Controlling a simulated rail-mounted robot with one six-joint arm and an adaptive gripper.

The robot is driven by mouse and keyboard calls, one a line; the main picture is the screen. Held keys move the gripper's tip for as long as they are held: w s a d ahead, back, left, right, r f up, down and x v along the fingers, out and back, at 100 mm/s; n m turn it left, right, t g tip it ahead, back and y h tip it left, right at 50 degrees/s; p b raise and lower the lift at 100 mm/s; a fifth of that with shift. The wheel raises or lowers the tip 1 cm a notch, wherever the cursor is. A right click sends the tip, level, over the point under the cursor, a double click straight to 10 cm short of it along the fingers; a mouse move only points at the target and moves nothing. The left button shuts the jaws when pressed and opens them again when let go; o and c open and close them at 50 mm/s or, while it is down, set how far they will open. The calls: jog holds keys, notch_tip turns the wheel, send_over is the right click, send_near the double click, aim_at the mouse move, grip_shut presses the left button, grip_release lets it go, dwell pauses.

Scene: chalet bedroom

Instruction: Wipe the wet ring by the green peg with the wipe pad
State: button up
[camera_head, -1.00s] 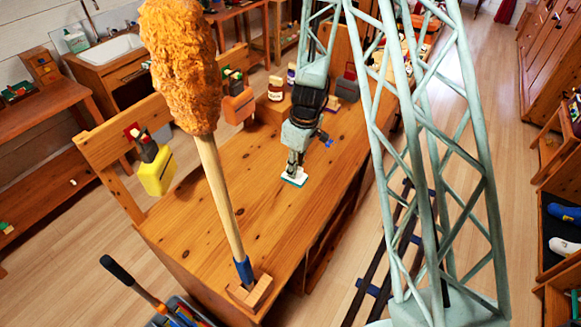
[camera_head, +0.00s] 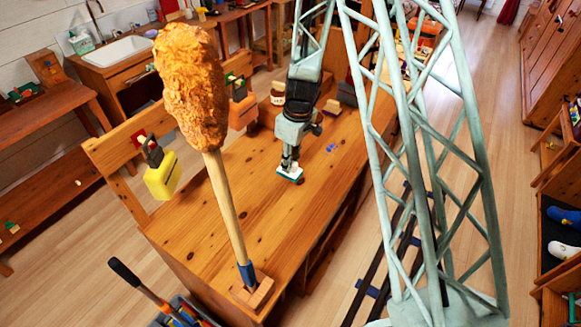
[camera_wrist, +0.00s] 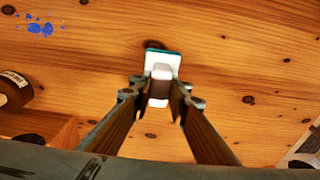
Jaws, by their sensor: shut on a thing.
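My gripper (camera_head: 290,164) is shut on the wipe pad (camera_head: 290,174), a white block with a teal edge. The pad is at or just above the wooden bench top (camera_head: 235,195); I cannot tell whether it touches. In the wrist view the fingers (camera_wrist: 160,98) close on the pad's pale grip, and the pad (camera_wrist: 162,60) shows beyond them. Blue spots (camera_head: 331,148) lie on the bench right of the gripper; they also show at upper left in the wrist view (camera_wrist: 40,26). I cannot make out a wet ring or a green peg.
A big orange duster (camera_head: 192,90) stands in a wooden holder (camera_head: 254,292) at the bench's near end. A jar (camera_head: 277,92) and small boxes stand behind the gripper. The bench middle is mostly clear.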

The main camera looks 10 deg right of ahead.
jog(key=shift+r+p, duration=0.7)
jog(key=shift+r, duration=1.55)
